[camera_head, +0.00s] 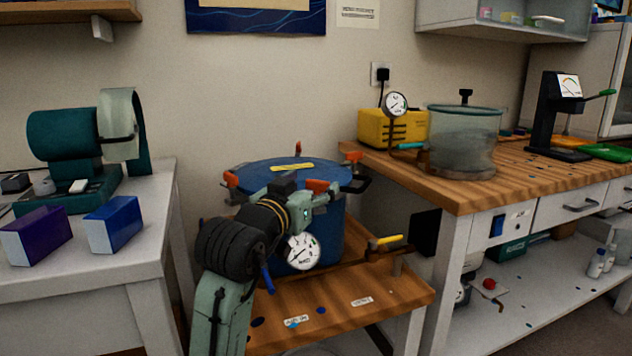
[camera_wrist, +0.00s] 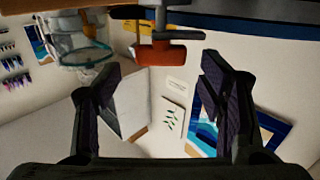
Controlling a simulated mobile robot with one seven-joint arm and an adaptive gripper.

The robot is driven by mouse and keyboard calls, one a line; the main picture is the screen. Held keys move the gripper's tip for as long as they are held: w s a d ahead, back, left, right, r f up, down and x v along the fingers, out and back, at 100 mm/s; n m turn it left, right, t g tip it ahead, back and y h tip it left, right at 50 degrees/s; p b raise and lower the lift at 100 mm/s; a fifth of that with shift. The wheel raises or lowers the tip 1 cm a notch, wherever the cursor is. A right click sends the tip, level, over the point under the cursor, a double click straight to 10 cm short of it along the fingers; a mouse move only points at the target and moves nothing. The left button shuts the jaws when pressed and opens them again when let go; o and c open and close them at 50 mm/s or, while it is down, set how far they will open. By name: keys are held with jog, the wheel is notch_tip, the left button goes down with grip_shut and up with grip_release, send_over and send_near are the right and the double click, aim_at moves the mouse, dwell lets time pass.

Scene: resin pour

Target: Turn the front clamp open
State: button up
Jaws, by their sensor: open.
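The blue pressure pot (camera_head: 330,228) stands on a low wooden bench, with orange-handled clamps around its lid (camera_head: 258,170). The front clamp (camera_head: 317,186) is the orange one nearest me, right beside my gripper (camera_head: 312,203). In the wrist view, an orange-red clamp handle (camera_wrist: 165,55) lies ahead, between the lines of my two fingers. My gripper (camera_wrist: 160,75) is open and empty, with a finger on each side and the handle beyond the tips. The blue pot edge (camera_wrist: 250,22) shows at the top. My arm hides part of the pot's front.
A pressure gauge (camera_head: 302,251) and a yellow-handled valve (camera_head: 386,241) sit at the pot's front and right. Other clamps stand at the left (camera_head: 230,179), back (camera_head: 298,148) and right (camera_head: 354,157) of the rim. A wooden workbench (camera_head: 440,185) with a clear chamber (camera_head: 464,140) is close on the right.

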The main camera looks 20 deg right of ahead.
aim_at(317, 181)
jog(key=shift+x, duration=1.95)
jog(key=shift+c, duration=0.4)
jog(key=c, duration=1.1)
